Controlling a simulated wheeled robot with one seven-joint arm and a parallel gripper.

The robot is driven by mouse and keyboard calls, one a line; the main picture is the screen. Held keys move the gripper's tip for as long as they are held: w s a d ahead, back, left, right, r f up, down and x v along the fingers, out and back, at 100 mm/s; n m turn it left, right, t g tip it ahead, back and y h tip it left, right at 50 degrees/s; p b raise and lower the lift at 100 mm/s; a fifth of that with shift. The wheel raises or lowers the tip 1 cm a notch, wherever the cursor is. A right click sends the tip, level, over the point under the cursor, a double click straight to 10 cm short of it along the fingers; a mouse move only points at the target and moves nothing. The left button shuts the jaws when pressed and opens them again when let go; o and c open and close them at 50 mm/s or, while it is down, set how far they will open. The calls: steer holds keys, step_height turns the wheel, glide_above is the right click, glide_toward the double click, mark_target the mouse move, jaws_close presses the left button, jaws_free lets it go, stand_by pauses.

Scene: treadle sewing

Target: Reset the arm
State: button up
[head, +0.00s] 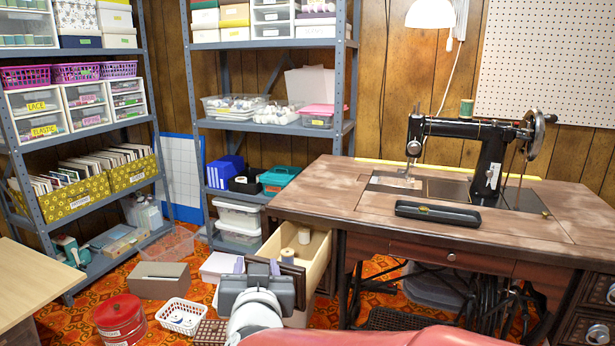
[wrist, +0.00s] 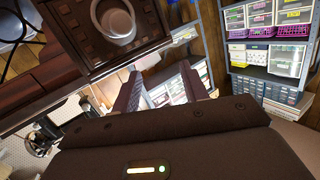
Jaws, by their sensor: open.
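My gripper (head: 258,267) shows at the bottom middle of the head view, in front of the open drawer (head: 318,262) at the left side of the sewing table. Its two fingers stand apart with nothing between them. In the wrist view my gripper (wrist: 161,84) is also open and empty. A dark carved drawer front with a pale round knob (wrist: 115,20) fills the upper left there, close beyond the fingers. I cannot tell whether the gripper touches it. My pale arm hides part of the floor in the head view.
The sewing table (head: 345,200) carries a black sewing machine (head: 490,150) and a dark flat case (head: 437,213). The drawer holds thread spools (head: 304,236). A red tin (head: 120,320), a white basket (head: 183,316) and a grey-brown box (head: 158,280) crowd the floor. Loaded shelves (head: 187,80) stand behind.

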steer(key=s+d+f+g+h+p, duration=0.1)
steer(key=s+d+f+g, duration=0.1)
steer(key=s+d+g, duration=0.3)
steer(key=s+d+f+g+h+p, duration=0.1)
steer(key=s+d+f+g, duration=0.2)
steer(key=s+d, duration=1.1)
steer(key=d+g, duration=0.2)
steer(key=d, duration=0.3)
steer(key=shift+d+g+h, duration=0.3)
steer(key=shift+d, duration=0.05)
